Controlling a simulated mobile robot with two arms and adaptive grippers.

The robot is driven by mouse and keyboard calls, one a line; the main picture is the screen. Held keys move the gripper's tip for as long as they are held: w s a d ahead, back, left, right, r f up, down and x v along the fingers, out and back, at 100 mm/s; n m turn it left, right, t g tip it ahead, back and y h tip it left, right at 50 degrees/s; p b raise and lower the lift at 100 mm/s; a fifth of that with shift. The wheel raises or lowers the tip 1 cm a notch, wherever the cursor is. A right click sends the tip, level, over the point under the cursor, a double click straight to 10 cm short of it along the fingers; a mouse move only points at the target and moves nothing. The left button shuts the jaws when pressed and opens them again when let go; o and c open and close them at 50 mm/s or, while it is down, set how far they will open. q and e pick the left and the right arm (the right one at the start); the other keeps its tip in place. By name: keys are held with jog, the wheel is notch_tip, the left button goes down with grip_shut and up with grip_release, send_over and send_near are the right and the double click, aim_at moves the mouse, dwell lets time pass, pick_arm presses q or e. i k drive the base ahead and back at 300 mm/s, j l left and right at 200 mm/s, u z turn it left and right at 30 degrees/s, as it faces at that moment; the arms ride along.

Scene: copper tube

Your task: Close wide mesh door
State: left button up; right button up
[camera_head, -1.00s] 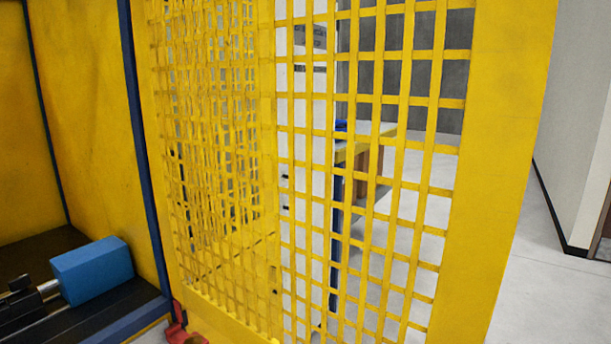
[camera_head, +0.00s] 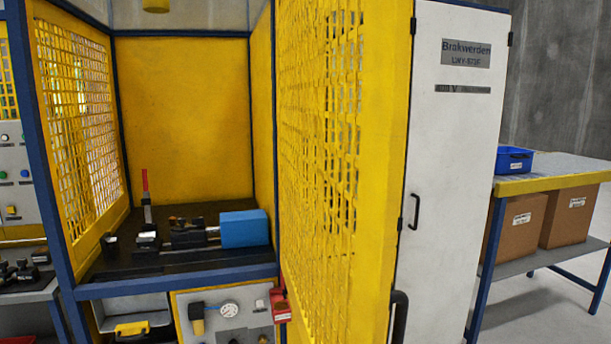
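The wide yellow mesh door (camera_head: 382,160) stands open at the right front of the machine enclosure. It is seen at a steep angle, with its solid outer border towards me. A black bar (camera_head: 400,318), which looks like a handle, shows at the low outer part of the door. The front of the enclosure is open, with a blue block (camera_head: 244,228) and black fixture parts inside. Neither of my grippers shows in the head view.
A white cabinet (camera_head: 452,130) stands right behind the door. A table with a blue bin (camera_head: 514,159) and cardboard boxes (camera_head: 521,222) is at the right. A panel with a gauge (camera_head: 229,309) sits under the enclosure. Another control panel (camera_head: 14,185) is at far left.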

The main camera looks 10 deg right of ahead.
aim_at(384, 28)
jog(key=i+l+u, duration=0.2)
jog(key=l, duration=0.3)
jog(key=l+u, duration=0.25)
jog(key=l, duration=0.25)
jog(key=l+u, duration=0.2)
jog(key=l, duration=0.35)
jog(key=i, duration=0.1)
